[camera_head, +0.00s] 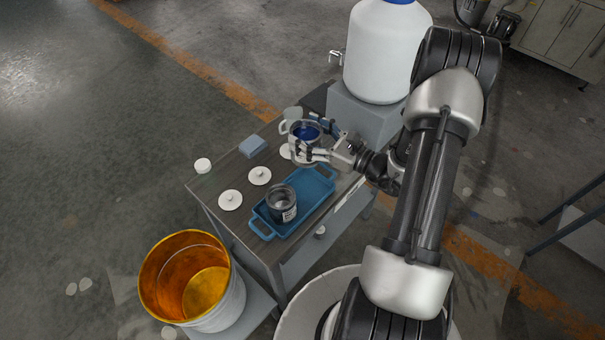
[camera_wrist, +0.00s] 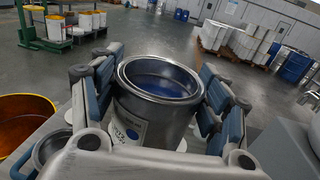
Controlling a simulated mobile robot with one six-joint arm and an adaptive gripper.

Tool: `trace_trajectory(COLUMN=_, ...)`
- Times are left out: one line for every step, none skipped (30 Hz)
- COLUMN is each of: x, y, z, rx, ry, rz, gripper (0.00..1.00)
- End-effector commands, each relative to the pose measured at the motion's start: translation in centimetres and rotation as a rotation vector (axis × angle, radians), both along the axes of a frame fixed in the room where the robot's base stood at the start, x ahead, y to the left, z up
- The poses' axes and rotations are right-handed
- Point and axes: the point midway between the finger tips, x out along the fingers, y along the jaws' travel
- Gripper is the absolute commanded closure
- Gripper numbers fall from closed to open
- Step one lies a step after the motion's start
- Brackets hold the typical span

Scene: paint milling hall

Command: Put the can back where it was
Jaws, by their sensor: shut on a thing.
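A metal can with blue paint inside (camera_head: 306,131) is between the fingers of my gripper (camera_head: 311,143), above the far end of the wooden-topped table (camera_head: 207,186). In the wrist view the can (camera_wrist: 158,80) stands upright between both finger pads, with a label on its side. My gripper (camera_wrist: 160,95) is shut on this can. A second metal can (camera_head: 281,203) with a dark grey inside stands on the blue tray (camera_head: 318,187). Whether the held can's base touches anything below is hidden.
White lids (camera_head: 230,200) lie on the table's left part, near a blue sponge-like block (camera_head: 252,146). A white cup (camera_head: 292,113) stands behind the held can. A large white tank (camera_head: 386,50) rises at the back. An orange-lined bucket (camera_head: 192,280) stands at the front left.

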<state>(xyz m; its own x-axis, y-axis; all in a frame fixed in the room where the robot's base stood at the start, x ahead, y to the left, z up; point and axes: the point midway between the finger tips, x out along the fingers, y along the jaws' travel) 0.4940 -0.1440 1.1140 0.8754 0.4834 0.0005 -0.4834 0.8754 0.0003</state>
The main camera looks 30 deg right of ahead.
Motion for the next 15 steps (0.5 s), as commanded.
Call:
trace_trajectory(x=0.0, y=0.0, z=-1.7, rx=0.005, ry=0.002, rz=0.000, gripper=0.83)
trace_trajectory(x=0.0, y=0.0, z=-2.5, rx=0.004, ry=0.001, rz=0.000, gripper=0.83)
trace_trajectory(x=0.0, y=0.0, z=-3.5, rx=0.004, ry=0.000, rz=0.000, gripper=0.83)
trace_trajectory(x=0.0, y=0.0, z=-4.3, rx=0.004, ry=0.000, rz=0.000, gripper=0.83)
trace_trajectory(x=0.0, y=0.0, z=-5.0, rx=0.004, ry=0.000, rz=0.000, gripper=0.83)
trace_trajectory(x=0.0, y=0.0, z=-6.0, rx=0.003, ry=-0.002, rz=0.000, gripper=0.83)
trace_trajectory(x=0.0, y=0.0, z=-6.8, rx=0.004, ry=-0.001, rz=0.000, gripper=0.83)
trace_trajectory(x=0.0, y=0.0, z=-7.5, rx=0.003, ry=-0.002, rz=0.000, gripper=0.83)
trace_trajectory(x=0.0, y=0.0, z=-8.4, rx=0.003, ry=-0.002, rz=0.000, gripper=0.83)
trace_trajectory(x=0.0, y=0.0, z=-9.0, rx=0.002, ry=-0.002, rz=0.000, gripper=0.83)
trace_trajectory(x=0.0, y=0.0, z=-9.5, rx=0.001, ry=-0.003, rz=0.000, gripper=0.83)
trace_trajectory(x=0.0, y=0.0, z=-10.2, rx=0.001, ry=-0.003, rz=0.000, gripper=0.83)
trace_trajectory(x=0.0, y=0.0, z=-10.6, rx=0.002, ry=-0.002, rz=0.000, gripper=0.83)
trace_trajectory(x=0.0, y=0.0, z=-10.9, rx=0.002, ry=-0.004, rz=0.000, gripper=0.83)
trace_trajectory(x=0.1, y=0.0, z=-11.3, rx=0.001, ry=-0.004, rz=0.000, gripper=0.83)
